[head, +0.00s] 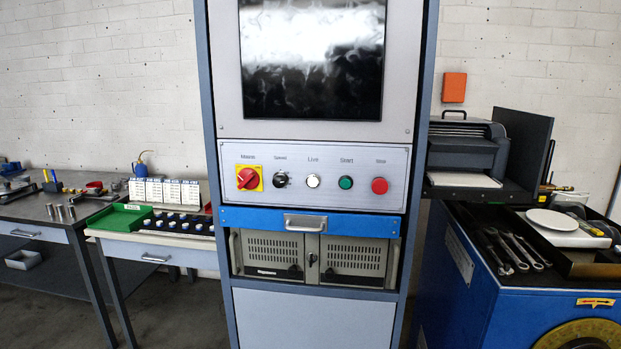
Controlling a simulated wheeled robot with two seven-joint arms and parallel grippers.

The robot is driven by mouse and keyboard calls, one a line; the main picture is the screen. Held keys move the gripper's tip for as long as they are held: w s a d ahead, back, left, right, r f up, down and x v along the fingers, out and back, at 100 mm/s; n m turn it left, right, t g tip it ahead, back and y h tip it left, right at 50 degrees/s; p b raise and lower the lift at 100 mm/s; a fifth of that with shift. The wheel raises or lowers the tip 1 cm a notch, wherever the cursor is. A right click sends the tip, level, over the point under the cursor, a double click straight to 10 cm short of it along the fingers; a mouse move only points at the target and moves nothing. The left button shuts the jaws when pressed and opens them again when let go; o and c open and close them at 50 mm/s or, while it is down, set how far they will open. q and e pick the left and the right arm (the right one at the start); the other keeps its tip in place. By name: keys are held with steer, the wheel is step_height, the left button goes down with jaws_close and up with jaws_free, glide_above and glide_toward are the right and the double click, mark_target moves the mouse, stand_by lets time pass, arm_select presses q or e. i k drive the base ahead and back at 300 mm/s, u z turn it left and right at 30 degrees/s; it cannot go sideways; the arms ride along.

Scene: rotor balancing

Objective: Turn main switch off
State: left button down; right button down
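The main switch (248,178) is a red rotary knob on a yellow plate, at the left end of the grey control panel (300,200) on the cabinet. The label above it appears to read "Mains". The red handle is turned at a slant, its right end higher. In the same row to its right are a black speed knob (281,180), a white button (313,181), a green start button (346,183) and a red stop button (379,186). Neither of my grippers shows in the head view.
A dark screen (311,60) is above the panel. A blue drawer with a handle (305,223) juts out below it. A workbench (35,209) and a small table stand left. A printer (466,146) and a blue machine (465,270) with tools stand right. The space before the panel looks clear.

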mark_target(248, 179)
steer(key=u, duration=2)
steer(key=i, duration=1)
steer(key=z, duration=1.75)
